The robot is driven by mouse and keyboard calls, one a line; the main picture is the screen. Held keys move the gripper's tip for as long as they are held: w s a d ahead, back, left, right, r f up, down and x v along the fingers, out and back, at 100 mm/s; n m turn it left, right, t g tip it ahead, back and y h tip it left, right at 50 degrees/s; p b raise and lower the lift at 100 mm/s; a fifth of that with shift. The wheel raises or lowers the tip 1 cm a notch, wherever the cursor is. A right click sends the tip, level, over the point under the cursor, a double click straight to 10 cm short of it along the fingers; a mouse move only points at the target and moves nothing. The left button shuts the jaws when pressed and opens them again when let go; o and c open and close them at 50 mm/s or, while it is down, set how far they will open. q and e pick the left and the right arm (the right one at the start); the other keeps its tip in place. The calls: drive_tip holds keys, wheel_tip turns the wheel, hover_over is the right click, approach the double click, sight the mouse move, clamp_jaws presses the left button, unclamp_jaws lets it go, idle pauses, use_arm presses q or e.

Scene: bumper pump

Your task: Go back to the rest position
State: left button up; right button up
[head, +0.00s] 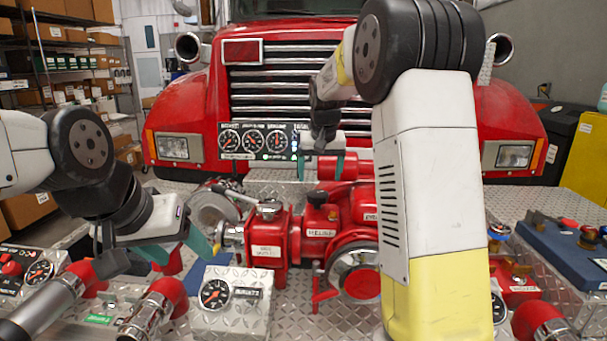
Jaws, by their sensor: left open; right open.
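My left gripper (178,247) is open at the lower left, with teal fingertips. It hangs just left of the red pump (266,250), near its brass fitting; I cannot tell whether they touch. My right gripper (320,166) is open and points down above the back of the pump, to the right of the gauge panel (262,141). A red part shows behind its fingertips. I see nothing held in either gripper. My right arm hides the right part of the pump and some of the truck grille.
A red truck (215,92) stands behind the diamond-plate bumper (569,204). A gauge box (235,297) stands at front centre. Red-ended hose fittings (157,308) lie at the front left. A blue tray (565,257) with small parts is at the right. Shelves (62,62) stand far left.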

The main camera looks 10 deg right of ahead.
drive_tip(key=s+n+t+y, duration=0.1)
drive_tip(key=s+y, duration=0.1)
drive_tip(key=s, duration=3.2)
drive_tip(key=shift+r+t, duration=0.3)
drive_tip(key=shift+t, duration=0.1)
